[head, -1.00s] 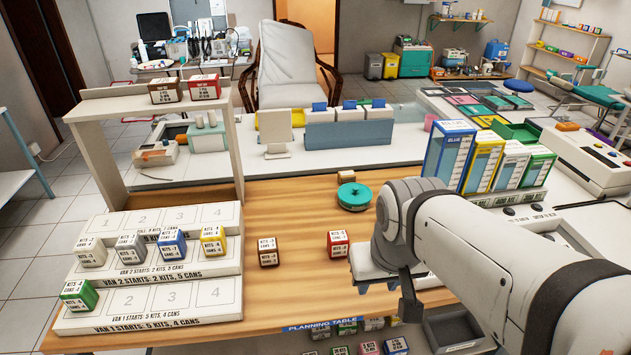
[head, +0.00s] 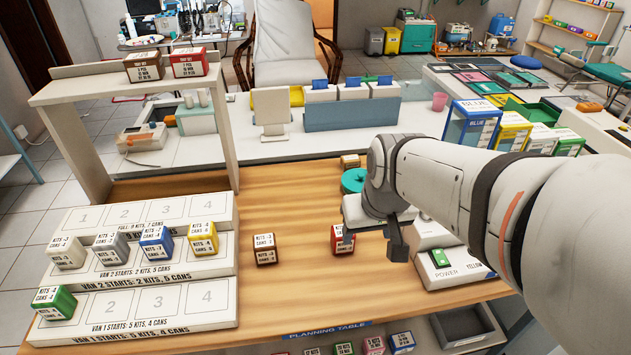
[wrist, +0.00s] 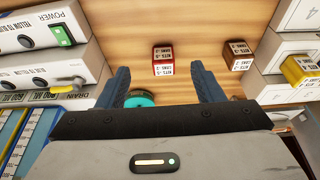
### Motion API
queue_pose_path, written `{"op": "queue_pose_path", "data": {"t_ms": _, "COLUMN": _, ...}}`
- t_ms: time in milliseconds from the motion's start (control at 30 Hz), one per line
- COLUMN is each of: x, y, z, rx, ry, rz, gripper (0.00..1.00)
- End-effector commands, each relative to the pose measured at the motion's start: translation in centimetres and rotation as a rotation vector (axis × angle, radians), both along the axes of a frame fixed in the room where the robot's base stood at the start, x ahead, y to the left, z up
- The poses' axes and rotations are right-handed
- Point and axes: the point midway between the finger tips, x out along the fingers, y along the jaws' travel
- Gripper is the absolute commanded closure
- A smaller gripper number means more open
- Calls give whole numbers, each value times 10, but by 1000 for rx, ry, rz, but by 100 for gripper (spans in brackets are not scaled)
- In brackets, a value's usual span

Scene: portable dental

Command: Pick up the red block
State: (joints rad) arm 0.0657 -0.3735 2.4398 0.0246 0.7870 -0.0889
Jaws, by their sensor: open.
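In the head view my gripper (head: 373,240) hangs over the table, at the right of the block.
A brown block (head: 264,248) stands left of the red one. A teal round container (head: 353,181) is behind my gripper. Stepped boards (head: 165,262) with several coloured blocks fill the left. A white power box (head: 440,262) is at the right.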

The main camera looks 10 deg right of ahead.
Motion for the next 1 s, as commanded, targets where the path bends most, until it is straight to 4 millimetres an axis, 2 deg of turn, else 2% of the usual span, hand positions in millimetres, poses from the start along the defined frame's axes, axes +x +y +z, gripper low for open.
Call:
{"op": "queue_pose_path", "data": {"t_ms": 33, "x": 19, "y": -2, "z": -36, "rx": 1, "ry": -4, "rz": -6, "gripper": 35}}
{"op": "queue_pose_path", "data": {"t_ms": 167, "x": 65, "y": -1, "z": -80, "rx": 1, "ry": -45, "rz": -9, "gripper": 24}}
{"op": "queue_pose_path", "data": {"t_ms": 300, "x": 102, "y": 0, "z": -115, "rx": 3, "ry": -81, "rz": -14, "gripper": 24}}
{"op": "queue_pose_path", "data": {"t_ms": 500, "x": 124, "y": 1, "z": -136, "rx": 4, "ry": -101, "rz": -15, "gripper": 24}}
{"op": "queue_pose_path", "data": {"t_ms": 767, "x": 136, "y": 1, "z": -160, "rx": 3, "ry": -101, "rz": -16, "gripper": 24}}
{"op": "queue_pose_path", "data": {"t_ms": 1000, "x": 150, "y": 0, "z": -190, "rx": 3, "ry": -100, "rz": -16, "gripper": 24}}
